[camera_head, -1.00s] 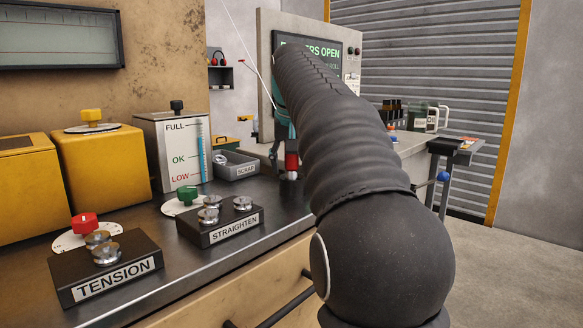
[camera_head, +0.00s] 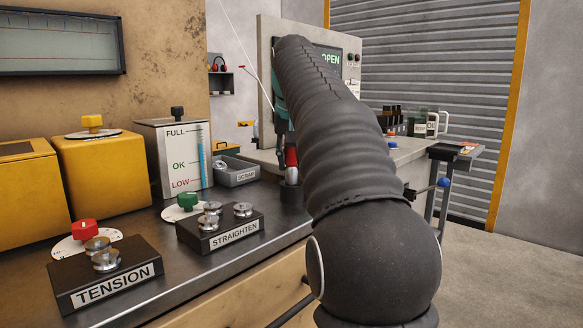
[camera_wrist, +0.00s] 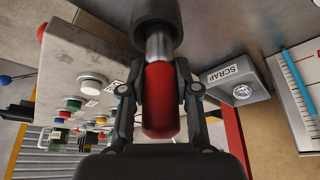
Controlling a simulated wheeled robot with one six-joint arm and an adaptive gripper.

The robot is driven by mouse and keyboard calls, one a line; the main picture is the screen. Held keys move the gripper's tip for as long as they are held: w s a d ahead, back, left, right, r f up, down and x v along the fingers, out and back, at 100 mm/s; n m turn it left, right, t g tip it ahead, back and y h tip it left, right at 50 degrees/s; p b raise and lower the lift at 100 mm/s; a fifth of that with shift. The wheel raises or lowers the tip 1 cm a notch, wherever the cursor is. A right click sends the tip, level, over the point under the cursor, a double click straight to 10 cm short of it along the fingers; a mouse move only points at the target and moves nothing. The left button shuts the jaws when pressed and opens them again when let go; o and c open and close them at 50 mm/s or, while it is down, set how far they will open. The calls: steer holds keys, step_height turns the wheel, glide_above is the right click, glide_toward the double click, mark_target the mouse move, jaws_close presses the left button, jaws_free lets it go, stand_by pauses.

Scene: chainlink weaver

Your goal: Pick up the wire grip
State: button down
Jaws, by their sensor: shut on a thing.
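The wire grip has a red handle (camera_wrist: 160,98) and a bright metal shaft (camera_wrist: 159,43). In the wrist view my gripper (camera_wrist: 160,78) is closed around the handle, one finger on each side. The shaft's far end meets a dark round holder (camera_wrist: 155,15); how deep it sits inside is hidden. In the head view the red handle (camera_head: 291,157) stands upright above the dark holder (camera_head: 291,195) on the bench edge. My arm covers much of the area to the right, and my gripper (camera_head: 284,150) is only partly visible there.
A grey SCRAP bin (camera_head: 236,174) stands just left of the holder. The STRAIGHTEN block (camera_head: 220,232) and TENSION block (camera_head: 105,278) lie nearer on the bench. A grey panel with a screen (camera_head: 268,40) rises behind my arm. Open floor (camera_head: 500,275) lies right.

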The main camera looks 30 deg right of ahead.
step_height(320, 180, up, 7)
steer(key=shift+w+f, duration=0.1)
steer(key=shift+w, duration=0.05)
steer(key=shift+r, duration=0.3)
